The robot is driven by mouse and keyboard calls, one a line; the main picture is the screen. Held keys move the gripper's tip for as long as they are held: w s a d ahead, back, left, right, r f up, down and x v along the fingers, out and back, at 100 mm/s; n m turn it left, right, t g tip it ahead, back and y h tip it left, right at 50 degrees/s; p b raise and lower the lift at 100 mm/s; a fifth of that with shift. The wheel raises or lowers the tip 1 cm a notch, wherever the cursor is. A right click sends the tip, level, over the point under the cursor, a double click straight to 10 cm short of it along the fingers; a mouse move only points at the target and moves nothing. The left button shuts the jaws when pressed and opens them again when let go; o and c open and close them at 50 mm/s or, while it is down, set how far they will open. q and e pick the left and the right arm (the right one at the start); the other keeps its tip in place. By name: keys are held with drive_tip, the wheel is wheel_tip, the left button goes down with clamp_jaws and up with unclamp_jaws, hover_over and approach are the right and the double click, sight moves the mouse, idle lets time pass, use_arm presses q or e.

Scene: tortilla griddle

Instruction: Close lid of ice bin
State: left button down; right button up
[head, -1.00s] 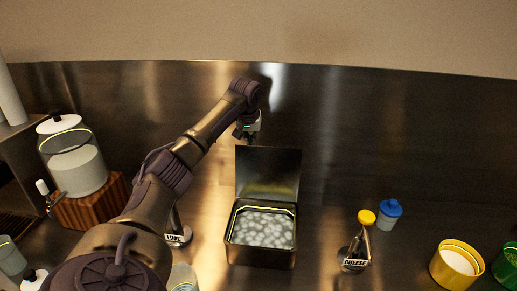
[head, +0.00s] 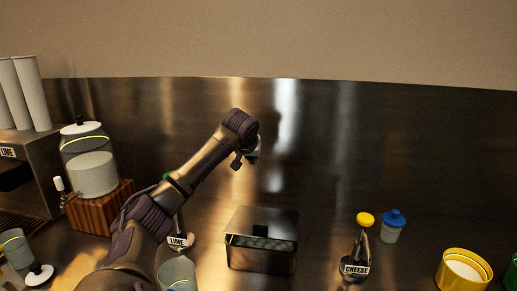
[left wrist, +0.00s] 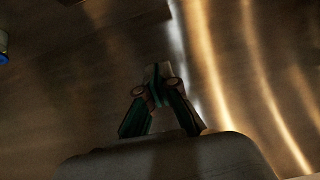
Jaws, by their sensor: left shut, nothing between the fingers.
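The ice bin (head: 261,260) is a metal box on the counter, right of my left arm. Its metal lid (head: 275,219) is swung down over the top, with a small dark handle. A narrow gap with a strip of the lit rim and ice (head: 262,243) shows under the lid's front edge, so the lid is not flush. My left gripper (head: 253,150) is above and behind the bin, apart from the lid and partly hidden by the wrist. In the left wrist view its fingers (left wrist: 158,75) are together and empty. My right gripper is not in view.
A cheese shaker (head: 355,250) and a blue-capped cup (head: 390,228) stand right of the bin, with a yellow container (head: 464,262) farther right. The steel wall (head: 340,150) is behind.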

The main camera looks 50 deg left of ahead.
use_arm(q)
wheel_tip(320, 180, up, 5)
drive_tip(key=p, duration=0.6)
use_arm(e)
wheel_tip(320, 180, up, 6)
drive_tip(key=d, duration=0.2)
use_arm(q)
drive_tip(key=s+d+f+b, duration=0.4)
drive_tip(key=s+d+b, duration=0.2)
drive_tip(key=s+b, duration=0.1)
drive_tip(key=shift+s+b, duration=0.4)
drive_tip(key=shift+b, duration=0.5)
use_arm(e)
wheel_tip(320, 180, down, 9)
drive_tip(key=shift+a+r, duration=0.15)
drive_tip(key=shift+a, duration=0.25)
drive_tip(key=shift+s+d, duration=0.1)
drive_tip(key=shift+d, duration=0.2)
